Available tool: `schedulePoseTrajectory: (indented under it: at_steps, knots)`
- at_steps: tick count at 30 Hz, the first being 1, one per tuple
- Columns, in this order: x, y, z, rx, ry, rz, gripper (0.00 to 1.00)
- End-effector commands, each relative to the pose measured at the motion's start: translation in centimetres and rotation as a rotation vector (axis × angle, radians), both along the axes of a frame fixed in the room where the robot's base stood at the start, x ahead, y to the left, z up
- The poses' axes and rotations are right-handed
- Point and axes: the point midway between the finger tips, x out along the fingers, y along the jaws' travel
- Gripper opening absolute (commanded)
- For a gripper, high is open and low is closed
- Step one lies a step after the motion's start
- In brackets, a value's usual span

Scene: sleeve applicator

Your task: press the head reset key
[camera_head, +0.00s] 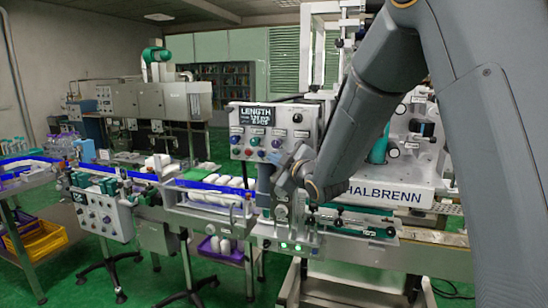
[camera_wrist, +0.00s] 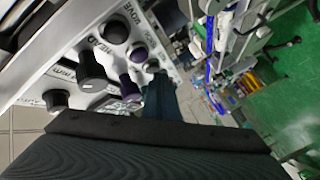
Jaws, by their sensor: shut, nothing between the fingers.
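The control panel (camera_head: 290,120) is a pale box with a lit LENGTH display, knobs and coloured buttons. In the wrist view the panel (camera_wrist: 72,58) fills the upper left, tilted, with a label that seems to read HEAD beside dark round controls. A purple key (camera_wrist: 129,86) and a pale-topped key (camera_wrist: 138,54) sit near the tip of my gripper (camera_wrist: 158,90). My gripper is shut and empty, its dark narrow fingers close to the panel's edge. I cannot tell which key is the head reset key, or whether the fingertips touch anything.
Larger black knobs (camera_wrist: 92,66) stand out from the panel close to my gripper. A conveyor with white bottles (camera_head: 220,190) runs left of and below the panel. The HALBRENN machine housing (camera_head: 385,188) stands to the right, behind my arm.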

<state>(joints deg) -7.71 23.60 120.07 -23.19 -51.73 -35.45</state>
Motion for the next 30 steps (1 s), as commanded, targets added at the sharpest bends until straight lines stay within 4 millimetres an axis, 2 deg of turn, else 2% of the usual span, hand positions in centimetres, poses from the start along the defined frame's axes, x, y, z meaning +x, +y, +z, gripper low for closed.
schedulePoseTrajectory:
  at_steps: [17, 30]
  knots:
    - [0.3, -0.1, 0.0, 0.0, -0.001, -0.001, 0.0]
    - [-1.3, 0.4, 0.0, 0.0, -0.001, -0.001, 0.0]
